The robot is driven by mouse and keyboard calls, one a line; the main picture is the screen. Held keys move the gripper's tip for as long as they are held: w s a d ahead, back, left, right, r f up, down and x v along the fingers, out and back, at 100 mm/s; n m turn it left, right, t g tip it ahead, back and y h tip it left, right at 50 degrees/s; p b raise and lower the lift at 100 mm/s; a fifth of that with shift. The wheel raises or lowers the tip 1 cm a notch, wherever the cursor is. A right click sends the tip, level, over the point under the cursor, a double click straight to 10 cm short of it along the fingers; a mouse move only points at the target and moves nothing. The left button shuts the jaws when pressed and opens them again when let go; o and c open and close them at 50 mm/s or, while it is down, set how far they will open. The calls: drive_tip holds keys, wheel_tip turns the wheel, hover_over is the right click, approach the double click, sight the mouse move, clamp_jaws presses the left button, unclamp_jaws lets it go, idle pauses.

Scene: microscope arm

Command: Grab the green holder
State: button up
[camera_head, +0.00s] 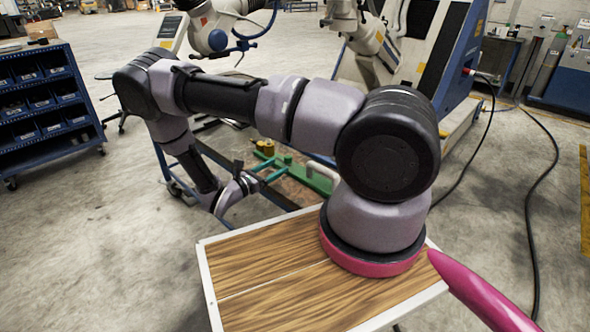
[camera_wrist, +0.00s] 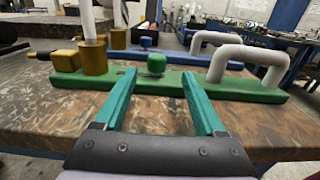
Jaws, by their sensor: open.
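The green holder (camera_wrist: 190,88) is a long flat green base on a brown worktop in the wrist view. It carries a gold cylinder (camera_wrist: 95,58) with a pale upright post at its left, a round green knob (camera_wrist: 156,63) near its middle and a grey bent handle (camera_wrist: 247,60) at its right. In the head view the green holder (camera_head: 318,180) is partly hidden behind my arm. My gripper (camera_wrist: 158,88) has two teal fingers, spread apart and empty, pointing at the front of the holder on both sides of the knob. I cannot tell whether the fingertips touch it.
A similar blue base (camera_wrist: 140,52) with another grey handle (camera_wrist: 213,40) lies just behind the green holder. The brown worktop (camera_wrist: 60,110) is bare in front. A blue shelf rack (camera_head: 45,105) stands at the left, and a black cable (camera_head: 540,200) crosses the floor at the right.

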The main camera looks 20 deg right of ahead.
sight(285, 159)
drive_tip(key=x, duration=0.7)
drive_tip(key=shift+w+a+r, duration=0.1)
drive_tip(key=shift+w+r, duration=0.15)
drive_tip(key=shift+r, duration=0.05)
clamp_jaws()
idle(1.0)
